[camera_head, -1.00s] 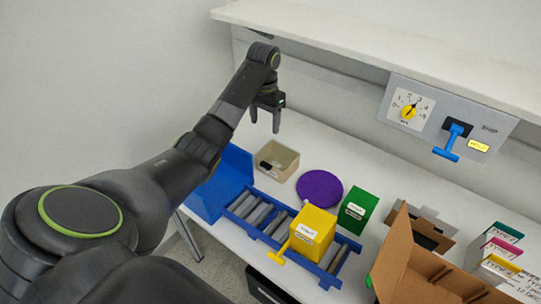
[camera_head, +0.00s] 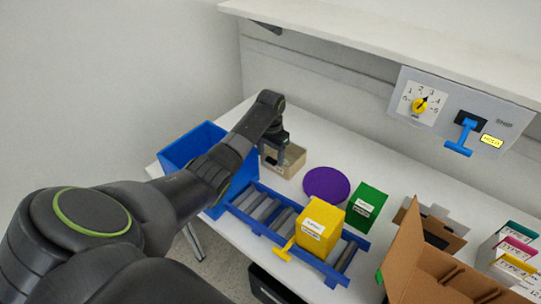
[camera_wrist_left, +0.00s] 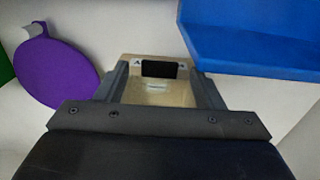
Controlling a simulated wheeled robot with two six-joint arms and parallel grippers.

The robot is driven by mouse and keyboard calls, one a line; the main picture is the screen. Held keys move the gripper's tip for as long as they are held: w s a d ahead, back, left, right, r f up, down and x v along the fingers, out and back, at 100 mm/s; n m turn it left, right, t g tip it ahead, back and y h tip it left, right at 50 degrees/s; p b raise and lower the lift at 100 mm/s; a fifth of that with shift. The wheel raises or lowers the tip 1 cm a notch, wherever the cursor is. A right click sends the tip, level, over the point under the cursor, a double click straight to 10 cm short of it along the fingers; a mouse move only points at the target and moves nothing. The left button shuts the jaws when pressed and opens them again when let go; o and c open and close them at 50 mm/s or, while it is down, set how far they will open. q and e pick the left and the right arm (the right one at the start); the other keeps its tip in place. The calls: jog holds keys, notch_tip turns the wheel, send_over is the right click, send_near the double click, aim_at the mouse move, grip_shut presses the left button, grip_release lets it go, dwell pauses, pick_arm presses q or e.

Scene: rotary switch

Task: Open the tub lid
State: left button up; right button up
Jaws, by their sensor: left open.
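I cannot tell for sure which thing is the tub. A tan open box (camera_head: 293,163) stands at the back left of the table, with a black patch in or on it. It also shows in the left wrist view (camera_wrist_left: 155,96), framed by my two fingers. A flat purple disc (camera_head: 326,184) lies to its right; in the left wrist view the disc (camera_wrist_left: 58,72) has a small tab at its edge. My left gripper (camera_head: 273,160) is open and hangs over the tan box, hiding its left part. I cannot tell whether it touches. My right gripper is out of view.
A blue bin (camera_head: 190,148) stands to the left. A blue roller rack (camera_head: 262,226) carries a yellow box (camera_head: 320,226). A green box (camera_head: 367,204) stands behind. A cardboard box (camera_head: 420,262) is at the right. A dial panel (camera_head: 455,115) is under the shelf (camera_head: 400,48).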

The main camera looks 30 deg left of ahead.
pick_arm(q)
jog(key=shift+f, duration=0.65)
jog(key=shift+r, duration=0.1)
grip_shut()
